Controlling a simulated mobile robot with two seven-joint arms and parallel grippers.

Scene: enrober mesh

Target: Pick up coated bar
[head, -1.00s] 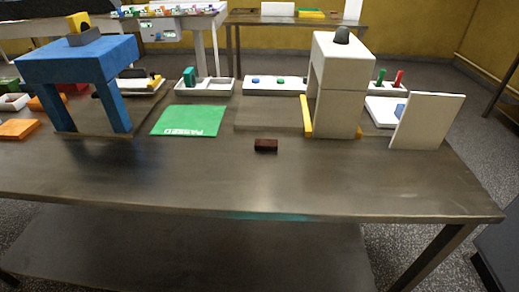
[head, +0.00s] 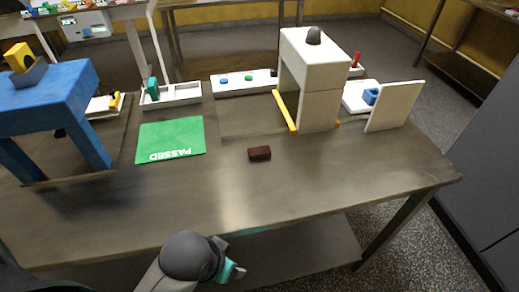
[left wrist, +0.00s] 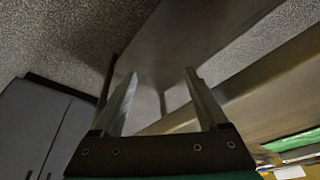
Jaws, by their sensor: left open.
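The coated bar (head: 259,153), a small dark brown block, lies flat on the steel table right of the green mat marked PASSED. My left arm shows at the bottom of the head view, in front of the table's near edge and well short of the bar. In the left wrist view my left gripper (left wrist: 160,75) has its two fingers apart with nothing between them. That view looks at the table's underside, the lower shelf and the floor, and the bar is not in it. My right gripper is in neither view.
The green mat (head: 170,139) lies left of the bar. A blue stand (head: 50,90) is at the left and a white arch (head: 315,70) is behind the bar, with a white upright panel (head: 396,106) to its right. White trays (head: 243,83) line the back. The table's front is clear.

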